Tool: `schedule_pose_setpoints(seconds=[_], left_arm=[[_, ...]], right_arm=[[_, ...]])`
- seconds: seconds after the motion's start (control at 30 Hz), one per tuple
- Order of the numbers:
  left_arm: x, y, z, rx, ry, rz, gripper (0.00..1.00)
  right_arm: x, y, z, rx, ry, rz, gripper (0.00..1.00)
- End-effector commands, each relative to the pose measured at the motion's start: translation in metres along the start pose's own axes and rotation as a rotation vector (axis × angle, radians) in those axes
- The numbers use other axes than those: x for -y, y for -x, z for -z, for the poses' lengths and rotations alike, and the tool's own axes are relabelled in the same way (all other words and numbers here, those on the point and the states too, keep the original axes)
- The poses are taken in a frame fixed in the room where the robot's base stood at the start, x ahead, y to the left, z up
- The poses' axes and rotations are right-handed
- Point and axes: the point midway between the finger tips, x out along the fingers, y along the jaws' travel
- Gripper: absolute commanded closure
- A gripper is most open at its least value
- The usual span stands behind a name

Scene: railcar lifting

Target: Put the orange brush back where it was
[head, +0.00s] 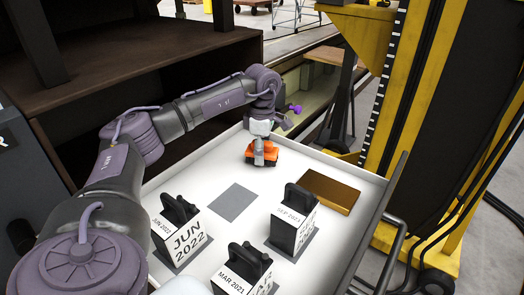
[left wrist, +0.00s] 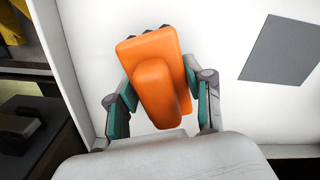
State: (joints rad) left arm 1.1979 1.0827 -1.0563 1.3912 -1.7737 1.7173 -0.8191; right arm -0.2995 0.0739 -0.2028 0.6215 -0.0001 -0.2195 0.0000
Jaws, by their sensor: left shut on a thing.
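The orange brush (head: 264,150) is at the far side of the white tray (head: 222,170), near its back wall. My left gripper (head: 262,158) is above it with the fingers down around it. In the left wrist view the orange brush (left wrist: 154,78) sits between the two teal-padded fingers of the left gripper (left wrist: 160,105), which is shut on it. Dark bristle tips show at its far edge. I cannot tell whether the brush touches the tray floor. My right gripper is not in view.
A bare grey square (head: 233,202) lies on the tray, also in the left wrist view (left wrist: 282,50). Dark-handled blocks with date labels stand nearby, including JUN 2022 (head: 185,240) and MAR 2021 (head: 240,275). A gold plate (head: 329,191) lies at the right. A yellow lift column (head: 400,90) stands beyond.

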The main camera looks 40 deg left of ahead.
Motion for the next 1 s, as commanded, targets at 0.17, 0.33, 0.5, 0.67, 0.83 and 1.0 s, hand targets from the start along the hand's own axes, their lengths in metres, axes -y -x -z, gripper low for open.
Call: schedule_pose_setpoints(seconds=[0.17,0.33,0.5,0.67,0.83,1.0], left_arm=[[0.0,-0.011,0.0,0.0,0.001,-0.002,0.81],[-0.001,-0.011,0.0,0.001,0.001,-0.002,0.81],[0.0,-0.014,0.0,0.0,0.001,-0.001,0.44],[0.0,-0.014,0.0,0.0,0.001,-0.001,0.23],[0.0,-0.013,0.0,0.0,0.001,-0.001,0.23],[-0.001,-0.009,0.0,0.001,0.001,-0.002,0.23]], right_arm=[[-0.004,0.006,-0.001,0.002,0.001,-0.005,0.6],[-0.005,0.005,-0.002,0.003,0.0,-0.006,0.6],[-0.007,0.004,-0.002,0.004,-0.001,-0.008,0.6],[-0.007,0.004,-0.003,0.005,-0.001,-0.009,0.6],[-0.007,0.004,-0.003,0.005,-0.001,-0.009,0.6],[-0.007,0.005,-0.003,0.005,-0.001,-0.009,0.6]])
